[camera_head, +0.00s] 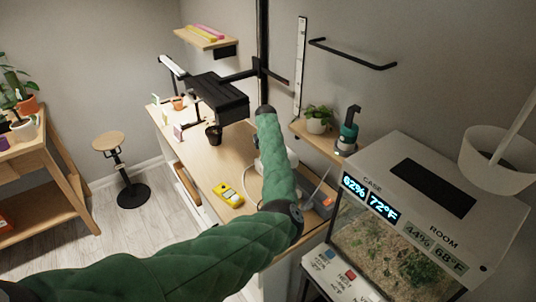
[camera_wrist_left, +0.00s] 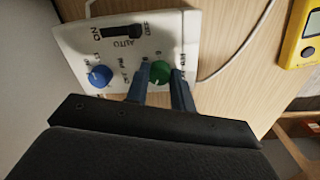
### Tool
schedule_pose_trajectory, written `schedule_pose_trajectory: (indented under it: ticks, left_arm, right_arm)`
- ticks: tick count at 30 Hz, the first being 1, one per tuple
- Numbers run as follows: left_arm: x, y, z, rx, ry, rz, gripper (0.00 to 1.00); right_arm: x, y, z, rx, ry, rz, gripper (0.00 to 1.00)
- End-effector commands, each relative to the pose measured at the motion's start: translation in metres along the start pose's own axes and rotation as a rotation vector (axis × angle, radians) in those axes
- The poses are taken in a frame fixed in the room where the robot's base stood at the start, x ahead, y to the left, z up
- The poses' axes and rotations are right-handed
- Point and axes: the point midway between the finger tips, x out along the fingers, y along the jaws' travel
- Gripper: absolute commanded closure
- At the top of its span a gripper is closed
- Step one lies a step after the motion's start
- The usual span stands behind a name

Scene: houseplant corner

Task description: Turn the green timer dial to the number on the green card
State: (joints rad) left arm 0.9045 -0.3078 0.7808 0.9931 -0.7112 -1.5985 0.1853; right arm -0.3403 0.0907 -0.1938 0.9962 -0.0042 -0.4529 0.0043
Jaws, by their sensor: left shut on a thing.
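A white timer box (camera_wrist_left: 75,42) lies on the wooden bench top in the left wrist view. It carries a green dial (camera_wrist_left: 159,70), a blue dial (camera_wrist_left: 98,76) and a black slide switch (camera_wrist_left: 122,32). My left gripper (camera_wrist_left: 161,76) has its dark fingers on both sides of the green dial and is shut on it. The dial's pointer and several printed numbers are partly covered or too small to read. In the head view my green-sleeved arm hides the gripper and most of the box. Small upright cards (camera_head: 178,130) stand on the bench; their numbers are unreadable and I cannot pick out a green one.
A yellow meter (camera_head: 228,193) lies on the bench left of my arm, and also shows in the left wrist view (camera_wrist_left: 301,35). A white cable (camera_wrist_left: 238,52) runs beside the box. A dark pot (camera_head: 214,135) stands farther back. A glass-fronted case (camera_head: 385,240) is at the right.

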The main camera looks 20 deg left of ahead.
Motion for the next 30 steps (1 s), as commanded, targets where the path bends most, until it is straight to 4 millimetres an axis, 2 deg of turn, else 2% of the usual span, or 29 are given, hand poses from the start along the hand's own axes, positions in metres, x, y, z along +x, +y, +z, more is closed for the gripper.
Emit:
schedule_pose_trajectory:
  ticks: [9,15,30]
  left_arm:
    - [-0.001,0.001,0.0,-0.264,0.014,0.0,0.99]
    - [-0.001,0.002,0.0,-0.395,0.02,0.001,0.99]
    - [-0.001,0.002,0.0,-0.528,0.026,0.002,0.99]
  right_arm:
    - [0.002,-0.004,0.011,0.001,-0.014,-0.003,0.64]
    - [0.002,-0.004,0.009,0.001,-0.01,-0.003,0.64]
    - [0.001,0.004,0.006,-0.002,-0.005,0.003,0.64]
